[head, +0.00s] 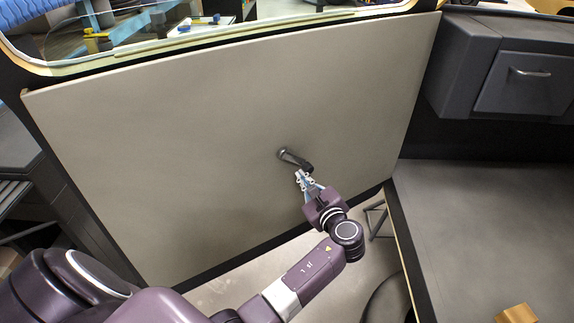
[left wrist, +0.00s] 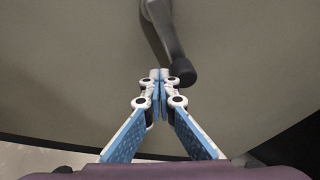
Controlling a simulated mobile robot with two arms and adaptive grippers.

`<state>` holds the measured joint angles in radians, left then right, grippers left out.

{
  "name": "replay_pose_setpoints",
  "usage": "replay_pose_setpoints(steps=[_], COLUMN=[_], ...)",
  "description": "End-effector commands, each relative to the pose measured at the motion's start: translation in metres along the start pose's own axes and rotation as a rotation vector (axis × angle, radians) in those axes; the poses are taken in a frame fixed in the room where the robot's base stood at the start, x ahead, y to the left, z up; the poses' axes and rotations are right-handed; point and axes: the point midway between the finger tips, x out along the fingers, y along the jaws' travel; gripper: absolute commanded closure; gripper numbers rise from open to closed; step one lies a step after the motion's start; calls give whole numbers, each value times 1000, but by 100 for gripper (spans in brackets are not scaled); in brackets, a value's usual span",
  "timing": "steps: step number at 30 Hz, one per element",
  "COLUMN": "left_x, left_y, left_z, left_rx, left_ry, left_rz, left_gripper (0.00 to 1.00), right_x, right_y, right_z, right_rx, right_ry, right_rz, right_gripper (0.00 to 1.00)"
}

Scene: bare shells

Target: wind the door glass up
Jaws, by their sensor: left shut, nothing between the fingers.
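The beige door panel (head: 170,150) carries a dark window crank (head: 293,158), which points down and to the right and ends in a black knob (head: 306,167). My left gripper (head: 301,174) is shut and empty just below the knob. In the left wrist view the crank arm (left wrist: 161,25) comes down from the top to the knob (left wrist: 182,75). The closed fingertips (left wrist: 160,74) are right beside the knob, on its left; I cannot tell whether they touch. My right gripper is not in view.
A grey dashboard with a handled glove box (head: 525,82) is at the right. A dark grey floor (head: 500,230) lies below it, with a wooden block (head: 516,314) at the bottom edge. The panel around the crank is bare.

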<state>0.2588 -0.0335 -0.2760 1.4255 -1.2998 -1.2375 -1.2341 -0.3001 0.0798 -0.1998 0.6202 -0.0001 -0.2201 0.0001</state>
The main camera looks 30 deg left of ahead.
Motion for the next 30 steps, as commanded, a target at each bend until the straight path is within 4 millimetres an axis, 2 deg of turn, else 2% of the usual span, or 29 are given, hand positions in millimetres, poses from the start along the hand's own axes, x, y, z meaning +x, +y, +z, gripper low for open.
replay_pose_setpoints(steps=[6,17,30], left_x=[-4,-4,-6], left_y=[-17,-18,-37], left_z=[10,10,11], left_rx=[-6,-6,-6], left_ry=[-7,-9,-6], left_rz=[-8,-6,-11], left_gripper=[100,100,100], right_x=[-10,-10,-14], right_y=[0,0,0], right_z=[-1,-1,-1], right_rx=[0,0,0], right_ry=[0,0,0], right_rz=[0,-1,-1], right_gripper=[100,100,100])
